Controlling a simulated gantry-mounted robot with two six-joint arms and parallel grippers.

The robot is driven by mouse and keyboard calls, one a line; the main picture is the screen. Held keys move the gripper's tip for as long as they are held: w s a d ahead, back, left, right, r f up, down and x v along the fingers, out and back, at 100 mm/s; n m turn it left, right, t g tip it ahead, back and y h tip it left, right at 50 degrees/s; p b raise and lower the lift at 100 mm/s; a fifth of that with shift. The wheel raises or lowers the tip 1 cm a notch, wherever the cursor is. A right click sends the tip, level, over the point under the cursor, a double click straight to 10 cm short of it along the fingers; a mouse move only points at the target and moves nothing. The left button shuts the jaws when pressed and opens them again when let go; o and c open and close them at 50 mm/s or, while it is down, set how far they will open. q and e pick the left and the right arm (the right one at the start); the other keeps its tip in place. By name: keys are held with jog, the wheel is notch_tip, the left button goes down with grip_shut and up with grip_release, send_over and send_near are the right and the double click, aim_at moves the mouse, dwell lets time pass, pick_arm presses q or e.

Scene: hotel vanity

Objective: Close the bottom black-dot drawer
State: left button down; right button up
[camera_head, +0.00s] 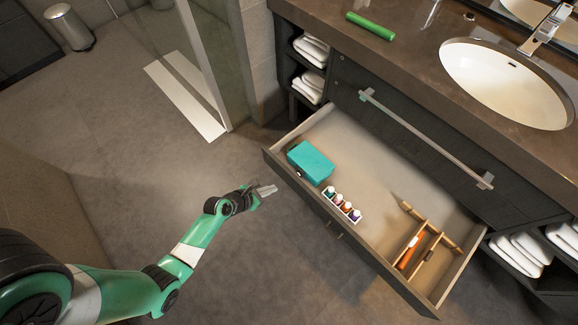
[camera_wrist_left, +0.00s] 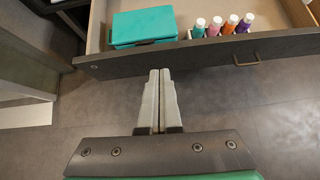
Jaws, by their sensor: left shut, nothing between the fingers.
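The bottom drawer (camera_head: 350,148) of the vanity is pulled well out. Its dark front panel (camera_wrist_left: 210,57) runs across the left wrist view, with a brass handle (camera_wrist_left: 246,60) and a small round mark near its left end. My left gripper (camera_head: 268,190) is shut and empty. It is outside the drawer, near the left end of the front panel, with a visible gap in the left wrist view (camera_wrist_left: 160,72). Inside lie a teal box (camera_head: 311,162), several small bottles (camera_head: 343,205) in a white holder, and a wooden divider tray (camera_head: 424,246). My right gripper is not in view.
Above the drawer is a closed drawer with a long bar handle (camera_head: 425,137). The counter (camera_head: 425,75) holds a sink (camera_head: 505,82) and a green cylinder (camera_head: 371,25). Towels (camera_head: 312,50) fill side shelves. A glass partition (camera_head: 218,65) stands left of the vanity. The floor before the drawer is clear.

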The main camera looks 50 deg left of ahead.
pick_arm(q)
jog(key=b, duration=0.1)
send_near(294, 182)
jog(key=b+x, duration=0.5)
jog(key=b, duration=0.5)
jog(key=shift+w+d, duration=0.1)
jog(key=shift+d, duration=0.05)
jog(key=shift+w+r+n, duration=0.1)
jog(key=shift+w+n, duration=0.2)
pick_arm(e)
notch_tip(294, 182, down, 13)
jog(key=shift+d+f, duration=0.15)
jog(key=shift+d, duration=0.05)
